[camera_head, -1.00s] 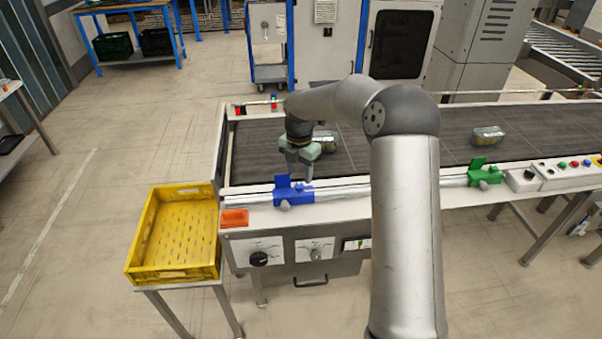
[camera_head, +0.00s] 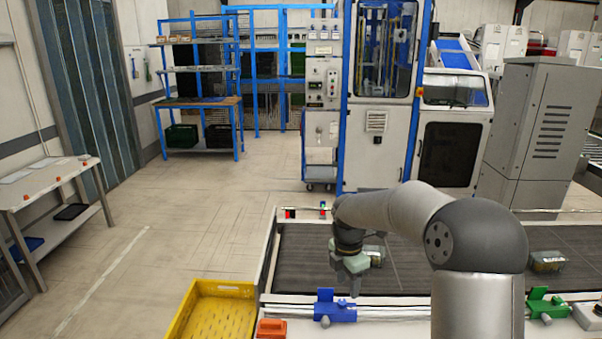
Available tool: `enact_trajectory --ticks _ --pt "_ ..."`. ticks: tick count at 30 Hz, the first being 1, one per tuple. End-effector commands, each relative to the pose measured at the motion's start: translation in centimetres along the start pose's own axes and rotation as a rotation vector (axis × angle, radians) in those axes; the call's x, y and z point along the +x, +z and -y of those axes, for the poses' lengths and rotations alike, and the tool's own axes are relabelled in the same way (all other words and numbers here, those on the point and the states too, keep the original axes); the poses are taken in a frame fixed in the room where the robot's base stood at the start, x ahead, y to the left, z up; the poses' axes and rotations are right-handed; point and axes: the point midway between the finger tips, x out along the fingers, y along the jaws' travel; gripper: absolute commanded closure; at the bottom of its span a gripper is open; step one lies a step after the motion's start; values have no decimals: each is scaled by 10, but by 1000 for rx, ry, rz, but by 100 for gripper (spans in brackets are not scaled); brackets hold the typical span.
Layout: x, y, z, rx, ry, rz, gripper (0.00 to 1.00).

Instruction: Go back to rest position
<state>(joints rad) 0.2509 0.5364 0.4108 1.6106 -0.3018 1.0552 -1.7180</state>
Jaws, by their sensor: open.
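My gripper (camera_head: 352,286) hangs at the end of my bent arm over the left part of the dark conveyor belt (camera_head: 305,262), pointing down. Its jaws look open and I see nothing held between them. A clear pack (camera_head: 375,250) lies on the belt just behind my gripper and is partly hidden by it. Another clear pack (camera_head: 547,262) lies on the belt farther right, beside my arm's elbow.
A yellow crate (camera_head: 213,315) stands left of the conveyor, cut off by the lower edge. Blue (camera_head: 335,308) and green (camera_head: 545,304) clamps sit on the front rail, with an orange block (camera_head: 271,329) at the left. A tall machine (camera_head: 375,140) stands behind.

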Motion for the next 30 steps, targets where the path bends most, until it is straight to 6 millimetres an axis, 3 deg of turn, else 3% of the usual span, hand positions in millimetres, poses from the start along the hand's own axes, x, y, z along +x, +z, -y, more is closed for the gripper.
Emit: enact_trajectory --ticks 3,7,12,15,18,21,30 --pt "-30 -23 58 347 3 50 53" --pt "-48 -44 126 779 28 66 53" --pt "-52 -75 216 1346 69 21 53" --pt "-45 -91 257 1624 73 -29 53" --pt "-36 -104 285 1823 67 -77 53" --pt "-30 -112 300 1942 57 -108 53" --pt "-28 -115 306 1994 50 -119 53"
